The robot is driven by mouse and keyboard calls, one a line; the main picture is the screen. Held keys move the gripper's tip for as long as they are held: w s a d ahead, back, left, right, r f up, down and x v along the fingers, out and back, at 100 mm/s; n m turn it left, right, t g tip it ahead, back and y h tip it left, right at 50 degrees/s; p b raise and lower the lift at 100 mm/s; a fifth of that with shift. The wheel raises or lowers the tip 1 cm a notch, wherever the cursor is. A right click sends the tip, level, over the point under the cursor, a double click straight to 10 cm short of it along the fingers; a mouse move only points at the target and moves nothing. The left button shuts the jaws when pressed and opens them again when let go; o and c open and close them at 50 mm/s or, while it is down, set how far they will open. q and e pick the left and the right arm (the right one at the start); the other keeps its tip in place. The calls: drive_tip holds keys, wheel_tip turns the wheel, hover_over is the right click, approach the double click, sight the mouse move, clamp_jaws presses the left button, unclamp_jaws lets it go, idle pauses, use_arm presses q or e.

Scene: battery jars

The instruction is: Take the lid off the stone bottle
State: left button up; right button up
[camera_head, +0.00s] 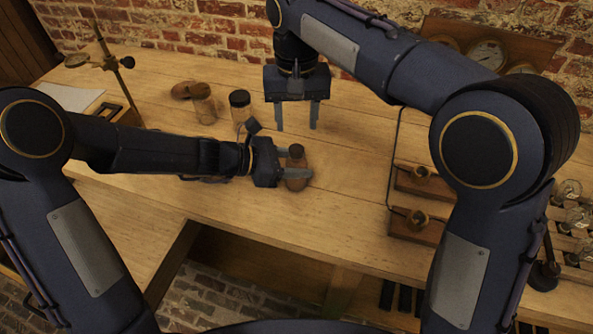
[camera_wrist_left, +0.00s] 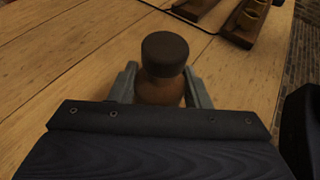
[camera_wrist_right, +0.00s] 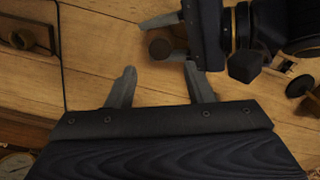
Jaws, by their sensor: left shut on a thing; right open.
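The stone bottle (camera_head: 297,176) is brown and stands upright on the bench in the head view, with a dark round lid (camera_head: 296,151) on top. My left gripper (camera_head: 300,176) is shut around the bottle's body from the left. In the left wrist view the lid (camera_wrist_left: 164,52) sits above the bottle's brown shoulder (camera_wrist_left: 160,92), between the fingers. My right gripper (camera_head: 298,117) is open and empty, pointing down behind the bottle. In the right wrist view the lid (camera_wrist_right: 160,49) lies beyond the right fingertips (camera_wrist_right: 162,85), apart from them.
A jar with a dark lid (camera_head: 241,106) and a brown jar (camera_head: 203,104) stand behind my left arm. Wooden blocks with knobs (camera_head: 419,181) and a dark wire lie to the right. A brass stand (camera_head: 112,65) is at the back left. Bare bench (camera_head: 345,150) lies right of the bottle.

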sight(297, 147)
use_arm(q)
drive_tip(key=shift+c, duration=1.9)
use_arm(e)
drive_tip(key=shift+o, duration=1)
drive_tip(key=n, duration=0.4)
drive_tip(key=shift+r, duration=0.4)
wheel_tip(297, 147, down, 8)
drive_tip(key=n, duration=2.4)
